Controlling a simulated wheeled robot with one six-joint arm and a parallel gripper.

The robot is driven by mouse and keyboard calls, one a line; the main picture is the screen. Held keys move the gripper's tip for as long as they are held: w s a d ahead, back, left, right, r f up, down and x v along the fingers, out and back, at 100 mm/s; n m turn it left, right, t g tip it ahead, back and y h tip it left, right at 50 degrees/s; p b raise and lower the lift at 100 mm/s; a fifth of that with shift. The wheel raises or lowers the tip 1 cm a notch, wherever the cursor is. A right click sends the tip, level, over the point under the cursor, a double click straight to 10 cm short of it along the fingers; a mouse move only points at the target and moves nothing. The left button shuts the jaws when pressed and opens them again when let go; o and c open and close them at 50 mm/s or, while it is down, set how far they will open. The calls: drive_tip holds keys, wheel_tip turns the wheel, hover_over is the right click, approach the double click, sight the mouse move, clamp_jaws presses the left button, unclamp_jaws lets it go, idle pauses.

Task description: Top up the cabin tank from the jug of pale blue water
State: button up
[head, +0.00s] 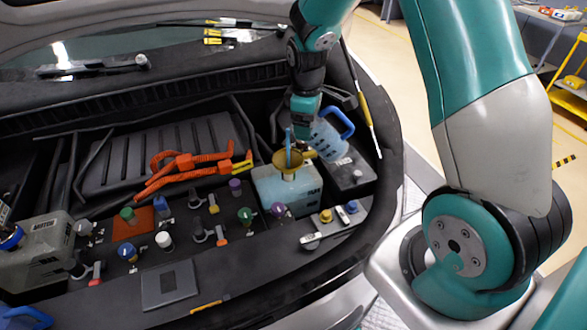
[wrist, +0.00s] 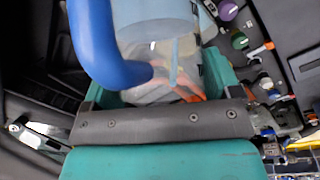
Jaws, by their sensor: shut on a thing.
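My gripper (head: 305,112) is shut on the jug (head: 330,143), a clear vessel with pale blue water and a blue handle. The jug is tilted over the yellow funnel (head: 287,161). The funnel stands in the top of the pale tank (head: 285,192). A narrow blue streak, apparently water, runs down into the funnel. The wrist view shows the blue handle (wrist: 95,45) and clear jug body (wrist: 150,75) close up, with a pale streak in front. The fingertips are hidden there, and the level inside the tank is unclear.
Orange cables (head: 185,163) lie left of the tank. Several coloured caps, including a purple one (head: 278,209), stand around it. A black box (head: 352,172) is close on the tank's right.

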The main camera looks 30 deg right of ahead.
drive_tip(key=shift+w+a+f+g+h+p, duration=0.15)
drive_tip(key=shift+f+g+h+p, duration=0.2)
drive_tip(key=shift+p, duration=0.2)
drive_tip(key=shift+w+a+f+g+h+p, duration=0.15)
drive_tip(key=shift+f+g+h+p, duration=0.15)
drive_tip(key=shift+g+p, duration=0.2)
idle(3.5)
drive_tip(key=shift+s+d, duration=0.1)
idle(1.0)
